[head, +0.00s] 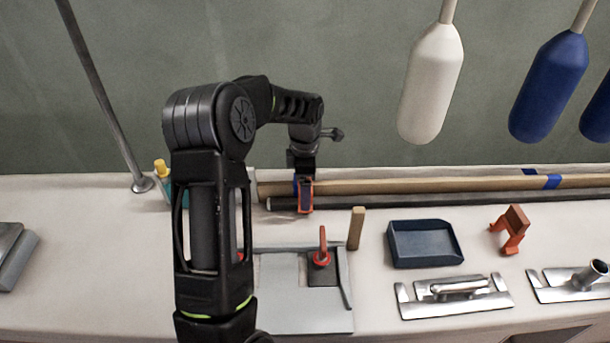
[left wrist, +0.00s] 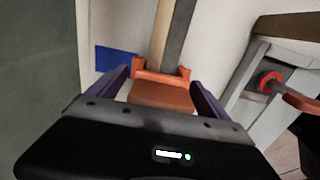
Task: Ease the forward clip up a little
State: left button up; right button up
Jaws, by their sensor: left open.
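An orange clip (head: 306,202) sits at the long wooden strip (head: 400,185) and dark rod (head: 410,199) along the back of the bench. In the left wrist view the clip (left wrist: 162,94) lies between the two purple fingers of my left gripper (left wrist: 160,78), its far edge across the strips. My left gripper (head: 304,183) is open around the clip; small gaps seem to show beside it, but finger contact is hard to tell. The clip's near end is partly hidden by the gripper body. My right gripper is not in view.
A second orange clip (head: 512,229) stands loose on the bench, right of a dark blue tray (head: 425,244). A grey plate with a red-handled latch (head: 322,257) and a wooden block (head: 356,228) are in front. White (head: 432,85) and blue fenders (head: 548,88) hang above.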

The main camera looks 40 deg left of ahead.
pick_arm(q)
jog(key=shift+f, duration=1.15)
jog(key=c, duration=1.9)
jog(key=shift+r, duration=0.1)
jog(key=shift+c, duration=0.2)
jog(key=shift+w+r+p, duration=0.1)
jog(key=shift+r+p, duration=0.3)
jog(key=shift+r, duration=0.25)
jog(key=o, duration=1.9)
